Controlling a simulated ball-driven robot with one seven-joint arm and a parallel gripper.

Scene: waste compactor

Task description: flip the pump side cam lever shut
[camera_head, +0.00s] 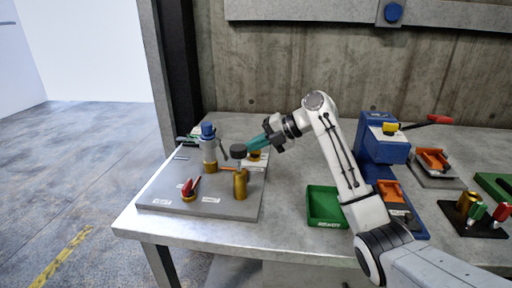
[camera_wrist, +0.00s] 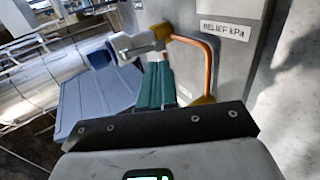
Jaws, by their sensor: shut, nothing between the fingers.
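The pump unit stands on a grey base plate (camera_head: 160,208), with a grey cylinder (camera_head: 209,150) under a blue cap at its back. A small dark lever-like part (camera_head: 222,149) sits just right of the cylinder; I cannot tell surely that it is the pump side cam lever. A red lever (camera_head: 188,187) stands tilted on a brass fitting at the plate's front left. My gripper (camera_head: 252,144) is shut and empty, its teal fingers behind the dark round knob. In the wrist view, the teal fingers (camera_wrist: 155,84) lie together beside a silver fitting (camera_wrist: 136,43); contact is unclear.
A copper pipe (camera_wrist: 208,58) runs right of the fingers, by a "RELIEF kPa" label. A dark round knob (camera_head: 238,152) stands above a brass cylinder (camera_head: 241,184). A green tray (camera_head: 324,207) and a blue machine (camera_head: 380,145) stand farther right. The bench front is clear.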

